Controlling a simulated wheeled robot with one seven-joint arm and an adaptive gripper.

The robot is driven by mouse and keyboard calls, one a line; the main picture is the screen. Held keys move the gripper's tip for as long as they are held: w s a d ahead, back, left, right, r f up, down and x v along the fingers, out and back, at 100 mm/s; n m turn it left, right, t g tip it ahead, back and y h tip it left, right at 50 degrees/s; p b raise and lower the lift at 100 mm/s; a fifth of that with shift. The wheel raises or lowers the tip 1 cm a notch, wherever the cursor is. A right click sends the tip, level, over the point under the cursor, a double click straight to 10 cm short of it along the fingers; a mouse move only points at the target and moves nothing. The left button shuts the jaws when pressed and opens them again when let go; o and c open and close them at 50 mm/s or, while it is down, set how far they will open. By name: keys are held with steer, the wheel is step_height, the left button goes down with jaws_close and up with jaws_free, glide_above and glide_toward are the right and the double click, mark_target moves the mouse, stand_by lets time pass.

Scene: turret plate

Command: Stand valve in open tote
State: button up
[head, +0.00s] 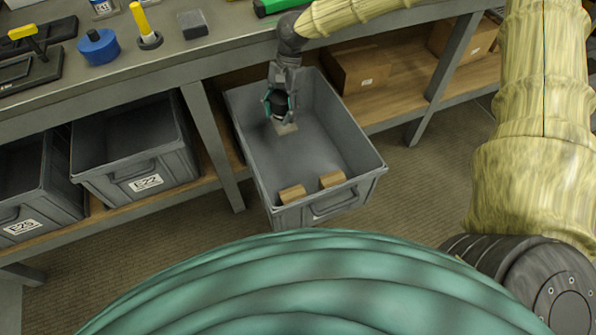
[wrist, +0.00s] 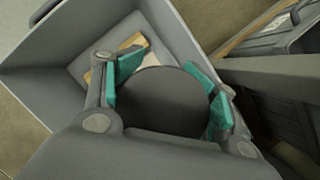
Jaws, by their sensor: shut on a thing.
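My gripper (head: 279,101) is inside the open grey tote (head: 362,160), towards its back left, pointing down. Its teal fingers are shut on a dark round thing, which I take to be the valve (head: 281,107). In the wrist view the valve (wrist: 165,100) shows as a broad dark disc between the fingers of my gripper (wrist: 170,85). Its lower part is hidden there. A small pale patch shows just below the gripper in the head view; I cannot tell whether it is part of the valve or lies on the tote floor. I cannot tell whether the valve touches the floor.
Two wooden blocks (head: 291,194) (head: 332,179) lie at the tote's front end. Its middle floor is clear. The tote labelled E22 (head: 122,172) stands to the left, under the bench (head: 150,68). A bench leg (head: 212,140) is close to the open tote's left wall.

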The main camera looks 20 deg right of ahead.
step_height(320, 180, down, 10)
steer(key=w+m+t+y+b, duration=0.1)
steer(key=m+t+b, duration=0.2)
steer(key=m+b, duration=0.55)
steer(key=m+t+h+b, duration=0.1)
steer(key=m+t+b, duration=0.2)
steer(key=m+b, duration=0.7)
glide_above(283, 179)
steer(key=b, duration=0.3)
step_height(283, 179, down, 9)
steer(key=n, duration=0.3)
step_height(283, 179, down, 3)
steer(key=m+b, duration=0.2)
steer(key=b, duration=0.1)
steer(key=shift+s+r+h+b, duration=0.15)
steer(key=shift+r+h+b, duration=0.05)
steer(key=shift+h+b, duration=0.1)
steer(key=shift+f+b, duration=3.3)
steer(key=shift+f, duration=1.7)
steer(key=shift+f, duration=0.1)
steer(key=o, duration=1.6)
steer(key=shift+o, duration=0.2)
steer(key=shift+r, duration=0.3)
steer(key=p+v, duration=0.6)
steer(key=v, duration=0.5)
steer(key=shift+s+r+p, duration=0.25)
steer(key=shift+s+p, duration=0.05)
steer(key=shift+p, duration=0.1)
